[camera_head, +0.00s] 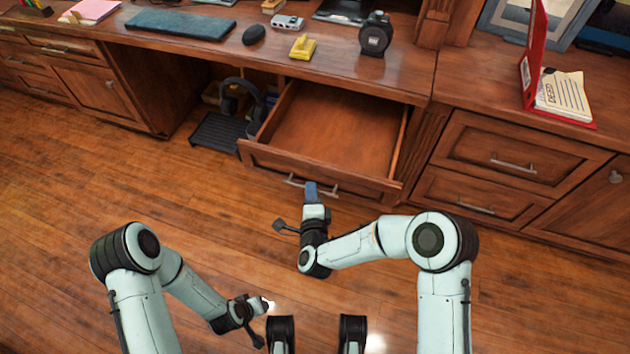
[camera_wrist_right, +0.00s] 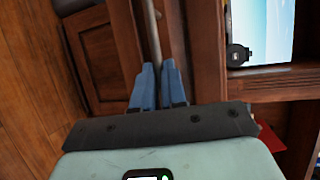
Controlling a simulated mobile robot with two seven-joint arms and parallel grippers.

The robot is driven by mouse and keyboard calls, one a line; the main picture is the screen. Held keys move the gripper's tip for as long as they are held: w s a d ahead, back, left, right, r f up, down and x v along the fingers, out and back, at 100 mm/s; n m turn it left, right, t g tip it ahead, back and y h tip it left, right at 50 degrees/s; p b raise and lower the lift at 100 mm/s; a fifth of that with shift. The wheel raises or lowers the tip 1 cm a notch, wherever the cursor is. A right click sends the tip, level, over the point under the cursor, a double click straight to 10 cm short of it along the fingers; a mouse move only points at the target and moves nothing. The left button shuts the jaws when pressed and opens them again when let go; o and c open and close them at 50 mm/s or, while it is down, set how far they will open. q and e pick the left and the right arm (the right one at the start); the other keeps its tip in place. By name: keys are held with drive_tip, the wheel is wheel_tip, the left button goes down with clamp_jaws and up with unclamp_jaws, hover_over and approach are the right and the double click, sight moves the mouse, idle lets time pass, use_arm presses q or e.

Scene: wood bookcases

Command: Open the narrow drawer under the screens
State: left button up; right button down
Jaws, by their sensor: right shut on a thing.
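The narrow drawer (camera_head: 335,136) under the desk top is pulled well out, and its empty wooden inside shows in the head view. Its metal bar handle (camera_head: 294,182) runs along the front panel. My right gripper (camera_head: 311,187) is at the middle of this handle. In the right wrist view the blue fingers (camera_wrist_right: 160,75) are shut on the handle bar (camera_wrist_right: 151,30), which runs up from between them. My left gripper (camera_head: 268,304) is low over the floor, away from the drawer; its fingers are too small to tell apart.
The desk top above holds a keyboard (camera_head: 181,23), a mouse (camera_head: 254,34), a yellow item (camera_head: 302,46) and a round black device (camera_head: 375,35). A headset (camera_head: 243,98) sits in the open space left of the drawer. Closed drawers (camera_head: 508,158) stand to the right. The wood floor (camera_head: 110,185) in front is clear.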

use_arm(q)
drive_tip(key=shift+s+d+r+p, duration=0.25)
drive_tip(key=shift+s+r+p, duration=0.15)
drive_tip(key=shift+r, duration=0.2)
use_arm(e)
drive_tip(key=s+a, duration=0.2)
drive_tip(key=s, duration=0.4)
drive_tip(key=shift+s, duration=0.3)
drive_tip(key=c, duration=1.2)
unclamp_jaws()
use_arm(q)
drive_tip(key=shift+s+d+r+g+p, duration=0.2)
drive_tip(key=shift+s+d+r+p, duration=0.15)
drive_tip(key=shift+s, duration=0.25)
drive_tip(key=shift+s+d+r+g+p, duration=0.25)
drive_tip(key=shift+s+r+p, duration=0.15)
drive_tip(key=shift+s, duration=0.15)
use_arm(e)
drive_tip(key=s+d+r, duration=0.1)
drive_tip(key=s+r, duration=0.1)
drive_tip(key=s, duration=1.1)
drive_tip(key=shift+r, duration=0.2)
use_arm(q)
drive_tip(key=shift+h, duration=0.3)
